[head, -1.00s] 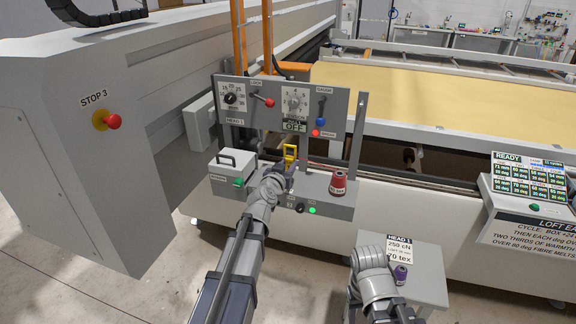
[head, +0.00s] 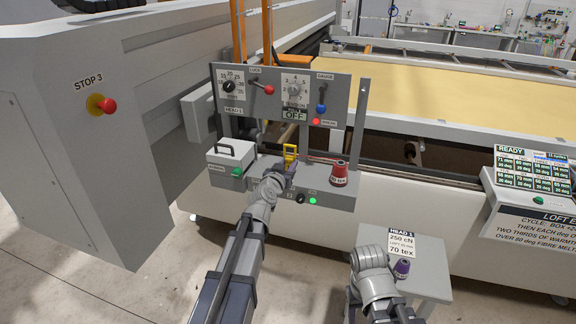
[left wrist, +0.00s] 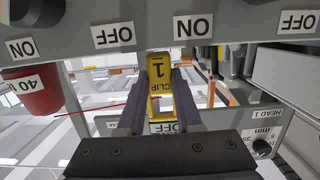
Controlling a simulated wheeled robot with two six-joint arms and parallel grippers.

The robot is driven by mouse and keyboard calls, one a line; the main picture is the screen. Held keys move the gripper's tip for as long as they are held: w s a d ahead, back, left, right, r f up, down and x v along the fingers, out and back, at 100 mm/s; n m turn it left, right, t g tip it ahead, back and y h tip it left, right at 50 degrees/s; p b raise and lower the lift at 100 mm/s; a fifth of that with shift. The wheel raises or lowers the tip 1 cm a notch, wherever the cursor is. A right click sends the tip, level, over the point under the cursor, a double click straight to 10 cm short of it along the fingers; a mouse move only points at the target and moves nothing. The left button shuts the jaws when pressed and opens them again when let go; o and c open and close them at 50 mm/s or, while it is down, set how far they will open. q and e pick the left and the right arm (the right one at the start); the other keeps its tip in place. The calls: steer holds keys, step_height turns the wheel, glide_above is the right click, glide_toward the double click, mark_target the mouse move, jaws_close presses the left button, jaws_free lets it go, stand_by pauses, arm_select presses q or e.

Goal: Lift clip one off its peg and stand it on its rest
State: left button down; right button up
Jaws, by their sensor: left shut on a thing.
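Clip one is a yellow clip (head: 290,152), upright at the front of the sewing head's ledge. A thin red thread (head: 318,158) runs between the clip and the red cone (head: 339,173). I cannot make out the peg or the rest, nor whether the clip's lower end touches anything. My right forearm is at lower right; its fingers do not show.
Behind the clip stands the control panel (head: 262,106) with dials and levers. A grey box with a handle (head: 231,157) stands left of the clip. The red cone stands to its right. A small table (head: 428,262) at lower right holds a purple cone (head: 402,268).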

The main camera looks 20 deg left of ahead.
arm_select(q)
steer(key=shift+f+b, duration=0.5)
steer(key=shift+f, duration=0.05)
steer(key=c, duration=0.5)
jaws_free()
steer(key=shift+s, duration=0.15)
